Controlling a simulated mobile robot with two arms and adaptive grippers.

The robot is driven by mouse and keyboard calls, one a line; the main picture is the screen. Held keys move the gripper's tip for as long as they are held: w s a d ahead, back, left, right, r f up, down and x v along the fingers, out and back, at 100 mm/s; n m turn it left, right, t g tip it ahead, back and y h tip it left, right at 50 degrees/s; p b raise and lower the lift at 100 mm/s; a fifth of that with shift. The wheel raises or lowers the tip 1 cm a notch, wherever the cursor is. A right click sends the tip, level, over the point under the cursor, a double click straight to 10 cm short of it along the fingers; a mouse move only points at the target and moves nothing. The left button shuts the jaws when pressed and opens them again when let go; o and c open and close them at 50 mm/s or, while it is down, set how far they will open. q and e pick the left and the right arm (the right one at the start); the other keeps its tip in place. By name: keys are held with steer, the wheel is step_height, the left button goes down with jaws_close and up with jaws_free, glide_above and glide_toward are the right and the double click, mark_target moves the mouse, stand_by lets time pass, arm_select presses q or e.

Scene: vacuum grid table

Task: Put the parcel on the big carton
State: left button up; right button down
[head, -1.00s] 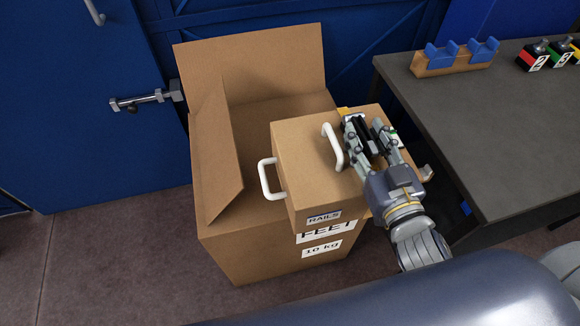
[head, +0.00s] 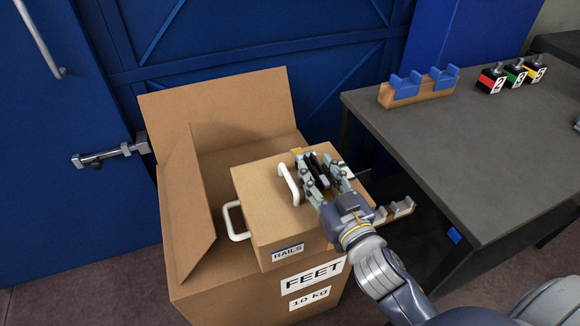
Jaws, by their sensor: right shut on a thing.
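The parcel (head: 262,186) is a brown box with white handles and a RAILS label. It is over the front right part of the big carton (head: 200,283), which bears a FEET 10 kg label. I cannot tell whether the parcel touches the carton. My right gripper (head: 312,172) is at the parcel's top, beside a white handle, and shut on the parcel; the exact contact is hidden. The carton's left and back flaps stand up. My left gripper is not in view.
A dark table (head: 470,150) stands close on the right, with a wooden rack with blue holders (head: 418,90) and several numbered blocks (head: 515,75) on it. A grey-pronged piece (head: 393,211) shows right of the parcel. A blue door (head: 60,150) with a latch is on the left.

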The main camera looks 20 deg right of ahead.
mark_target(292, 166)
steer(key=w+a, duration=0.1)
steer(key=w, duration=0.1)
steer(key=w+a, duration=0.1)
steer(key=w, duration=0.4)
steer(key=shift+a+f, duration=0.2)
steer(key=shift+a, duration=0.2)
steer(key=shift+w+a+f, duration=0.1)
steer(key=shift+w+a, duration=0.1)
steer(key=shift+w, duration=0.25)
steer(key=shift+f, duration=0.2)
step_height(292, 166, down, 2)
steer(key=shift+f+b, duration=0.2)
steer(key=shift+b, duration=0.45)
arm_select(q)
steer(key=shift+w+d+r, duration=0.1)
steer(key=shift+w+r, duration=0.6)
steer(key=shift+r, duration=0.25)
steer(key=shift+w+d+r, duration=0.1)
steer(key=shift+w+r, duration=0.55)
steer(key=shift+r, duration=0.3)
arm_select(e)
steer(key=shift+f, duration=0.3)
steer(key=c, duration=1)
jaws_free()
steer(key=shift+s+f, duration=0.1)
steer(key=shift+f, duration=0.1)
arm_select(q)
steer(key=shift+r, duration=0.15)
arm_select(e)
steer(key=shift+r, duration=0.15)
